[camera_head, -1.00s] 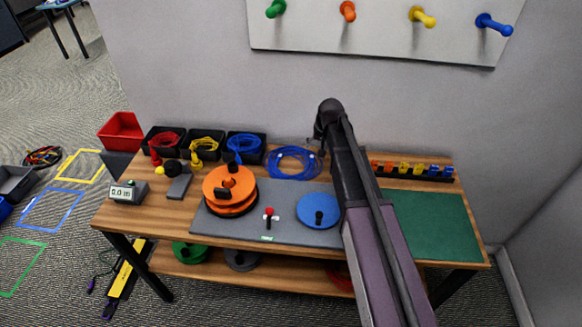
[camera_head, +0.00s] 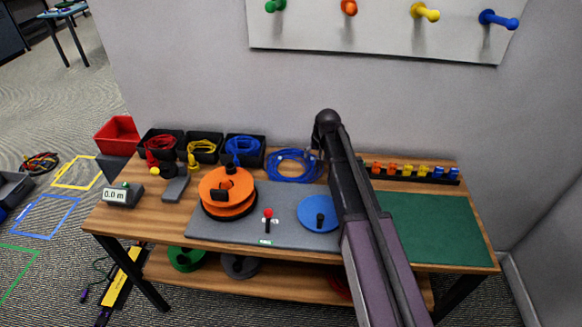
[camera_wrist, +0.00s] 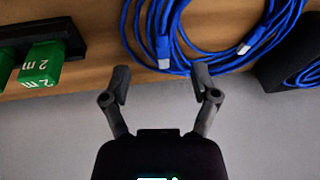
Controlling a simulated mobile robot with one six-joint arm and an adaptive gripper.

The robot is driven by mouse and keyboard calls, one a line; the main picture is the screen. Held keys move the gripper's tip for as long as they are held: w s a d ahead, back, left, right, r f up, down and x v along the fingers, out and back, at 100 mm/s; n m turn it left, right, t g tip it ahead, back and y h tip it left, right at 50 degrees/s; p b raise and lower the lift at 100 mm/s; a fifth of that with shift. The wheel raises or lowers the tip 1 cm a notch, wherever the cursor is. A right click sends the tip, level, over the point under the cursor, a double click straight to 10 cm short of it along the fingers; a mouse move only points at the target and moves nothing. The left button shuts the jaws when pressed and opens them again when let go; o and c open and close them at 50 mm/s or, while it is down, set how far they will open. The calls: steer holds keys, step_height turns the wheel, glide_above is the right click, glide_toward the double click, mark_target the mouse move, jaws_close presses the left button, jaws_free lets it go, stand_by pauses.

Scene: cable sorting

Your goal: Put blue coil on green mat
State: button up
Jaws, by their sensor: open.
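The blue coil (camera_head: 291,179) is a loose ring of cable lying at the back of the wooden table, near the wall. In the wrist view the blue coil (camera_wrist: 178,60) shows at top centre and right, with two pale-ended connectors. My gripper (camera_wrist: 162,76) is open and empty, its fingertips apart just below the connectors in the picture; I cannot tell the exact gap to the cable. In the head view my arm hides most of the gripper. The green mat (camera_head: 437,229) lies flat and bare on the right of the table, its left part behind my arm.
Black bins with red, yellow and blue cables (camera_head: 244,146) stand left of the coil. A rack of coloured tags (camera_head: 415,172) stands at the back right. An orange reel (camera_head: 228,187) and a blue disc (camera_head: 318,213) sit on a grey board (camera_head: 285,238).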

mark_target(312, 164)
steer(key=shift+b+x, duration=2.5)
steer(key=shift+x, duration=0.15)
steer(key=shift+s+a, duration=0.2)
jaws_close()
